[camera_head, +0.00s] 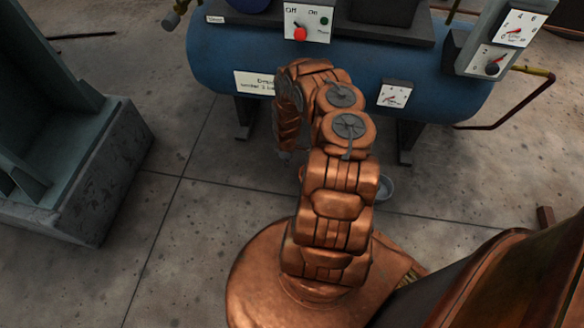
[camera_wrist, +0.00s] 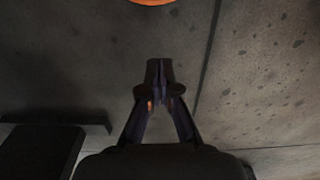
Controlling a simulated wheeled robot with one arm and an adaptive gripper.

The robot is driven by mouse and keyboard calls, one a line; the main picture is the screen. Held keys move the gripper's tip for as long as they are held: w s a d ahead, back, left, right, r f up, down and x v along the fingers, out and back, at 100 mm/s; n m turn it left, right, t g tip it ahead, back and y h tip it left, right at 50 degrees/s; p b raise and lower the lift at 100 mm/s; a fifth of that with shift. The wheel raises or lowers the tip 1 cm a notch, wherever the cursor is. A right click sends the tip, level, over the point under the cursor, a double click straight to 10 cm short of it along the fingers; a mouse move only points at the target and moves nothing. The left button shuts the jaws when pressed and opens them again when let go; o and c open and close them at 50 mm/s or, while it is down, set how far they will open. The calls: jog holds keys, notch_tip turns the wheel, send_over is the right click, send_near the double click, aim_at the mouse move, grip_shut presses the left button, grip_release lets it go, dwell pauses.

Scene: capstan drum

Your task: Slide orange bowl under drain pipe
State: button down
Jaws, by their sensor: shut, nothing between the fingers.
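An orange rounded edge, seemingly the orange bowl (camera_wrist: 153,2), shows at the top of the wrist view, cut off by the frame. My gripper (camera_wrist: 160,66) is shut and empty, low over the concrete floor, apart from that edge. In the head view my copper-coloured arm hides most of the floor in front of the tank, and I cannot make out the orange bowl there. A grey round dish (camera_head: 385,188) stands on the floor just right of my arm, partly hidden by it. I cannot clearly make out a drain pipe under the tank.
A blue tank (camera_head: 225,62) on dark legs (camera_head: 243,118) spans the back, with an off/on switch panel (camera_head: 309,23) and gauges. A dark red pipe (camera_head: 530,100) bends down at its right. A grey machine base (camera_head: 105,175) stands left. Floor between them is clear.

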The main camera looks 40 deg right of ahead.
notch_tip(320, 180, down, 9)
jog(key=b, duration=0.3)
jog(key=shift+b, duration=0.3)
jog(key=shift+s+d+f, duration=0.1)
jog(key=shift+s+d, duration=0.5)
jog(key=shift+s, duration=0.05)
jog(key=shift+s+d+b, duration=0.4)
jog(key=shift+s+d, duration=0.2)
jog(key=shift+s, duration=0.35)
